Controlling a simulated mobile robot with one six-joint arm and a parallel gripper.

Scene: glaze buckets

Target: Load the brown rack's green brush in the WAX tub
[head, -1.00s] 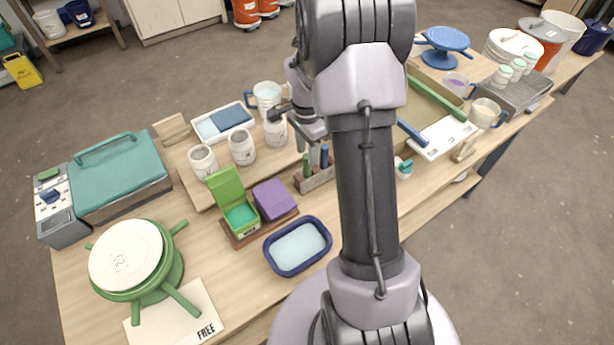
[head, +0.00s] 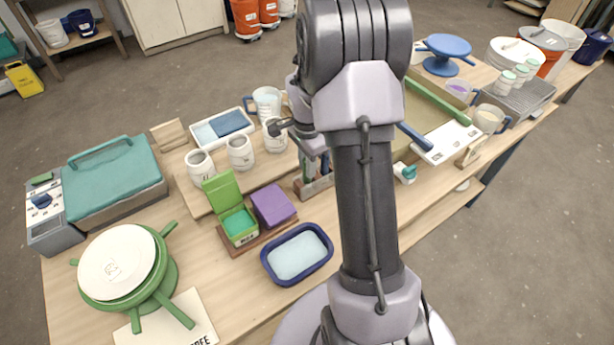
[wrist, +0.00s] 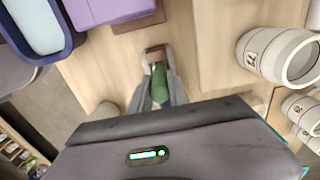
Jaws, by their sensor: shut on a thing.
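The green brush (wrist: 159,84) is between my gripper's fingers (wrist: 159,76) in the wrist view. My gripper is shut on it. The brown rack (wrist: 156,54) shows just beyond the fingertips; I cannot tell whether the brush is clear of it. In the head view the rack (head: 314,188) stands by the board's edge, partly behind my arm, with a blue-handled brush (head: 324,163) beside the green one (head: 309,170). A green tub (head: 240,224) with a raised lid and teal contents stands left of the rack. Its small front label looks like WAX.
A purple block (head: 272,206) sits right beside the tub on a brown base. A navy tray (head: 297,254) lies in front. Several white mugs (head: 240,152) stand behind the tub. A green stand with a white disc (head: 117,264) is at left.

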